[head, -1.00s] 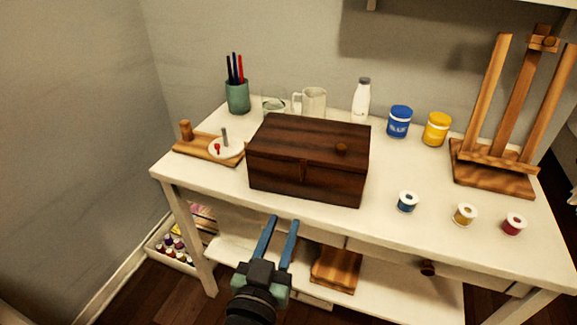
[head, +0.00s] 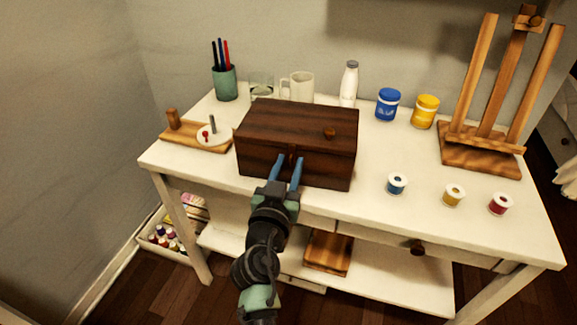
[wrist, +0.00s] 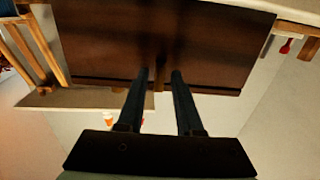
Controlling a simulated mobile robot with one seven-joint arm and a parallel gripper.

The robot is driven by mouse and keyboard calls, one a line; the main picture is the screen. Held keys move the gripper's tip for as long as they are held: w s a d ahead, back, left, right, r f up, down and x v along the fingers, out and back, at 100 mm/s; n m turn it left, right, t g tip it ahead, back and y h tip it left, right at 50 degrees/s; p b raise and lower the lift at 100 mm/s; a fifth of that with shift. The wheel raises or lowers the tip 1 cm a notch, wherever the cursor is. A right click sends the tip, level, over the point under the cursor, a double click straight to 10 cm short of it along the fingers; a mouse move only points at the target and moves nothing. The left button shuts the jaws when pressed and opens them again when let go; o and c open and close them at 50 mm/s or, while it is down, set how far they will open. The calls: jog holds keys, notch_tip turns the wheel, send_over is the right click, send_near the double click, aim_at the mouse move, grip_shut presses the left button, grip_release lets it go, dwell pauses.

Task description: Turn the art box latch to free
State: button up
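The art box (head: 320,165) is a dark brown wooden box with its lid down, standing near the table's front edge. It fills the top of the wrist view (wrist: 100,45). Its small wooden latch (wrist: 159,76) is at the middle of the front face. My gripper (head: 288,158) is at the box front with its two blue fingers apart. In the wrist view, the fingertips (wrist: 160,73) lie on either side of the latch, with gaps showing. I cannot tell whether either finger touches it. The fingers partly hide the latch in the head view.
A wooden board with a white dial (head: 214,136) is left of the box. Small spools (head: 397,183) stand right of it. A mug (head: 299,87), bottle (head: 349,84) and paint jars (head: 388,104) stand behind.

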grip_shut()
dwell(1.4)
